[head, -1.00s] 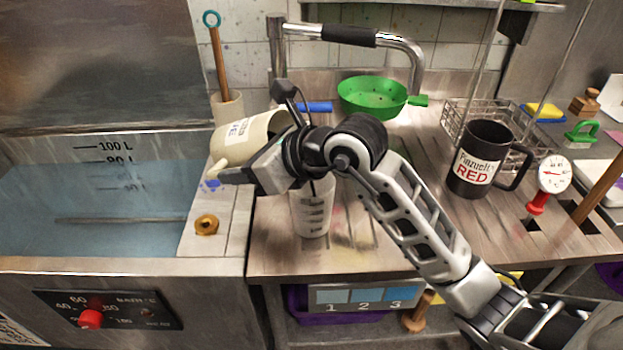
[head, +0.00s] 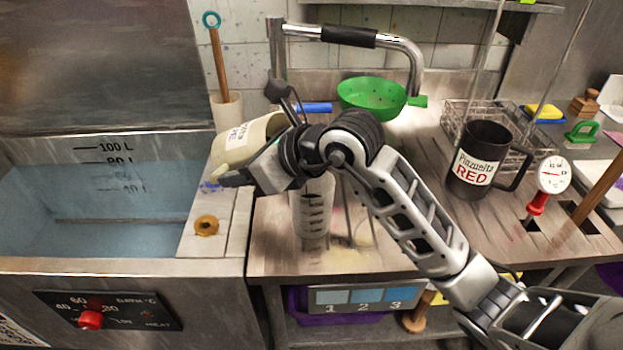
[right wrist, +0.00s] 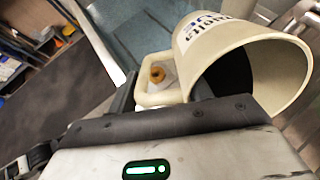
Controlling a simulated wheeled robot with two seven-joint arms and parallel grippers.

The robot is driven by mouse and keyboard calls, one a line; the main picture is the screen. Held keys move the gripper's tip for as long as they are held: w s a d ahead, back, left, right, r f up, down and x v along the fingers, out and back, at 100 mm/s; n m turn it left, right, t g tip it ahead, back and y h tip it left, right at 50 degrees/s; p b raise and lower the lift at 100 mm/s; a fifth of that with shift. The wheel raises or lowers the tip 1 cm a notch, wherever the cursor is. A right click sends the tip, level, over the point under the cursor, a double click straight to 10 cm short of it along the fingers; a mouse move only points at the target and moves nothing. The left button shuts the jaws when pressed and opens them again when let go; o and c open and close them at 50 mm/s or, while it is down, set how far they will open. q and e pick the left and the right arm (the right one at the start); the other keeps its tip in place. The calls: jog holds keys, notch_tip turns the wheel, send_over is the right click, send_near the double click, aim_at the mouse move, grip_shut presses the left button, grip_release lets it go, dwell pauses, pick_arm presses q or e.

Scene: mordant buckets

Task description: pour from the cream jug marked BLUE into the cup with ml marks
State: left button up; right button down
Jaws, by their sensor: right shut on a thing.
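My right gripper (head: 240,178) is shut on the handle of the cream jug (head: 226,150). The jug is held tilted, with its mouth toward the right in the head view. Its label is partly hidden by the gripper there. In the right wrist view, the jug (right wrist: 188,62) shows part of a label with blue letters and a dark inside; no stream shows. My left gripper is not in view.
A black mug marked RED (head: 470,172) stands at the right by a wire rack (head: 455,118). A green strainer (head: 372,97) is behind my arm. A water bath (head: 90,215) lies left, with a brown ring (head: 206,225) on its ledge.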

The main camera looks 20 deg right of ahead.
aim_at(220, 171)
jog(key=shift+w+a+f+g+h, duration=0.65)
jog(key=shift+w+a+g+h, duration=0.1)
jog(key=shift+g+h, duration=0.65)
jog(key=shift+w+a+f+g+h, duration=0.7)
jog(key=shift+w+g+h, duration=0.1)
jog(key=shift+g+h, duration=0.6)
jog(key=shift+w+a+f+g+h, duration=0.65)
jog(key=shift+w+g+h, duration=0.1)
jog(key=shift+g+h, duration=0.6)
notch_tip(220, 171, up, 6)
jog(key=shift+f, duration=0.1)
